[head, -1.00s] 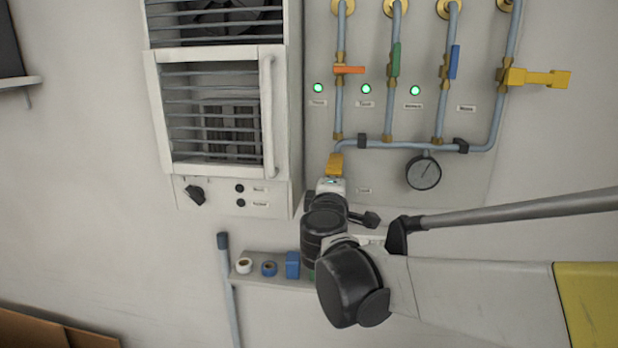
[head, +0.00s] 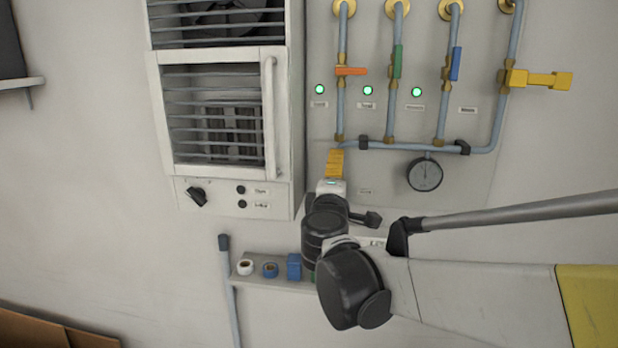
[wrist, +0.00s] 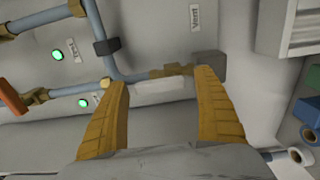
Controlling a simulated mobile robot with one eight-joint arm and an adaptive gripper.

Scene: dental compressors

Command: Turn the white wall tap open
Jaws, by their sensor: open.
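The white wall tap has a pale lever (wrist: 160,88) on a brass valve body (wrist: 172,70), seen in the wrist view. The lever lies between the two yellow fingers of my gripper (wrist: 162,95), which are spread apart with gaps on both sides. I cannot tell how deep the lever sits between them. In the head view my gripper (head: 335,163) is at the wall panel, below the horizontal pipe and left of the gauge. There the tap is hidden behind my gripper and wrist.
Taps with orange (head: 351,71), green (head: 397,62), blue (head: 455,63) and yellow (head: 540,79) handles sit above. A pressure gauge (head: 425,175) hangs right of my gripper. A louvred cabinet (head: 225,120) stands left. A small shelf (head: 265,283) with tape rolls is below.

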